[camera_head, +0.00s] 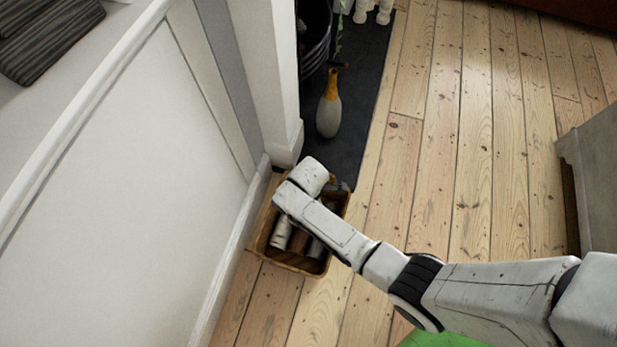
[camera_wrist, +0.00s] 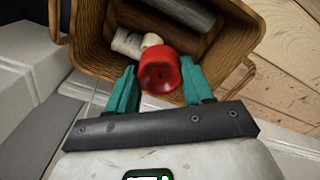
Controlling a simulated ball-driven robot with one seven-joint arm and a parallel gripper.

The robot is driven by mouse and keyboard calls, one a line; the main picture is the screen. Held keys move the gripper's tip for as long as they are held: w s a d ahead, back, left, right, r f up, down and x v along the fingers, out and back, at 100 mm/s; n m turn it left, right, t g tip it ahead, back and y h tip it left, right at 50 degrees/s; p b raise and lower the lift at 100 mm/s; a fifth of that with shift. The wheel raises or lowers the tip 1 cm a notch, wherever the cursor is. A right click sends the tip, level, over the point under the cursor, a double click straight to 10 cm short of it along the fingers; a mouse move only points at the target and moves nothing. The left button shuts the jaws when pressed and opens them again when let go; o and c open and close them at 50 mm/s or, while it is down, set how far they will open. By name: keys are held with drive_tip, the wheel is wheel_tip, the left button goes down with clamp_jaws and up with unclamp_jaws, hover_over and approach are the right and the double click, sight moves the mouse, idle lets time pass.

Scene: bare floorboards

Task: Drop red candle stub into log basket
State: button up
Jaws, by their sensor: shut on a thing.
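The red candle stub (camera_wrist: 160,73) is held between the teal fingers of my gripper (camera_wrist: 161,85) in the wrist view. My gripper is shut on it. The stub shows in front of the log basket's opening, toward its near side. The log basket (camera_head: 292,262) is a brown woven basket on the floor against the white wall; its weave also shows in the wrist view (camera_wrist: 91,28). Pale and dark logs lie in it. In the head view my arm covers part of the basket, and the gripper's fingers and the stub are hidden.
A dark mat (camera_head: 352,120) behind the basket bears a grey and yellow vase-like thing (camera_head: 329,108) and a dark round container (camera_head: 314,38). The white wall (camera_head: 130,190) rises close at left. Bare floorboards (camera_head: 465,150) lie open to the right, up to a grey cabinet (camera_head: 597,180).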

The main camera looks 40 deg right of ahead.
wheel_tip(320, 180, down, 6)
drive_tip(key=b, duration=0.5)
drive_tip(key=shift+r, duration=0.2)
drive_tip(key=o, duration=1.1)
wheel_tip(320, 180, up, 11)
drive_tip(key=p, duration=0.5)
drive_tip(key=shift+f, duration=0.1)
